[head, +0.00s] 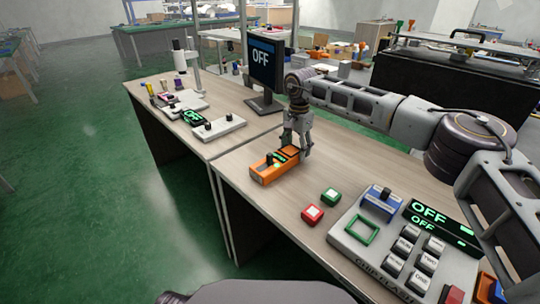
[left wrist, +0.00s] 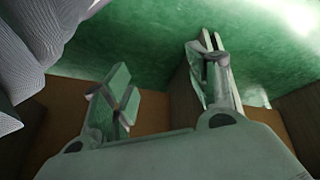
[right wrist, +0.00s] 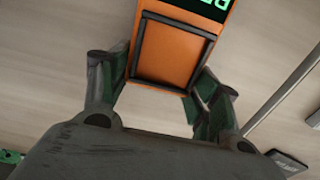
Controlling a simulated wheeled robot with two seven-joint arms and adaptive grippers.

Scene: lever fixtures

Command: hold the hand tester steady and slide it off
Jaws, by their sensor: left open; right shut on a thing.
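The hand tester (head: 262,175) is an orange box lying on the near table, with a black knob (head: 269,159) and a small green-lit display on top. My right gripper (head: 294,148) reaches down from above and is shut on the tester's far end. In the right wrist view the orange tester (right wrist: 172,52) lies between the fingers (right wrist: 163,88), its dark-framed end toward the palm and part of a lit green readout at the top edge. My left gripper (left wrist: 160,85) shows only in the left wrist view, open and empty.
A red button (head: 312,214) and a green button (head: 331,195) sit nearer on the table. A large grey panel (head: 395,262) with keys and OFF displays stands at the right. A monitor (head: 265,62) reading OFF stands behind. Table between tester and buttons is clear.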

